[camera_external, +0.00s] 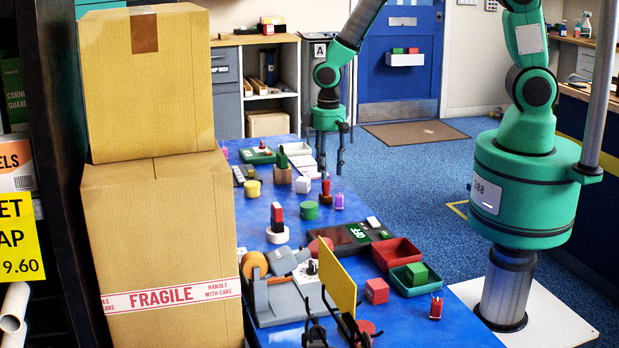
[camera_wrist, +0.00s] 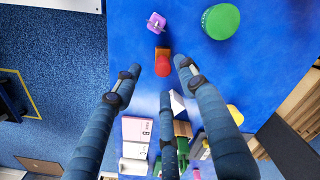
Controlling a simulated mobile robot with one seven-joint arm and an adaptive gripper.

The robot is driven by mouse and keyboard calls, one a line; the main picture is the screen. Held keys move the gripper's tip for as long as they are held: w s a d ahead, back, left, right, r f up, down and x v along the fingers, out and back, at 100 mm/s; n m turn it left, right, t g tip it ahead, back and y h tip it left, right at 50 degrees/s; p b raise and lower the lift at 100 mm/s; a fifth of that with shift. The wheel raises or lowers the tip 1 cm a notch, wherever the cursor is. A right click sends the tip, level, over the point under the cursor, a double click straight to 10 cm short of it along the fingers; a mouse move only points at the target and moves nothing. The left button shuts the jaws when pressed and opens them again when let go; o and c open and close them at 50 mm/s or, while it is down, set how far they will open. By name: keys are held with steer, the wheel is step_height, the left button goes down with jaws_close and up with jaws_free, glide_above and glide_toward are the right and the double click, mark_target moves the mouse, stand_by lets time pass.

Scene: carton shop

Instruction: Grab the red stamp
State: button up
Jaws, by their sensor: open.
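A small red stamp (camera_external: 325,187) with a rounded red top stands on the blue table, between a green cylinder and a purple item. In the wrist view the red stamp (camera_wrist: 163,65) shows close beyond the fingertips, roughly between the two upper fingers. My gripper (camera_external: 331,168) hangs pointing down above the table near the stamp. In the wrist view my gripper (camera_wrist: 160,77) has three dark fingers spread apart with nothing held between them. I cannot tell the exact height gap to the stamp.
The green cylinder (camera_external: 305,210) and purple item (camera_external: 339,201) stand close to the stamp. A red-and-black piece (camera_external: 277,213) stands on a white roll nearer the camera. A red tray (camera_external: 397,255) lies at right. Stacked cartons (camera_external: 155,230) rise at left.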

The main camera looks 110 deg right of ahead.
mark_target(326, 182)
steer(key=shift+w+f+b, duration=0.15)
steer(key=shift+f+b, duration=0.3)
steer(key=shift+f, duration=0.85)
steer(key=shift+w+f+b, duration=0.1)
steer(key=shift+f+b, duration=0.35)
steer(key=shift+f, duration=0.85)
jaws_close()
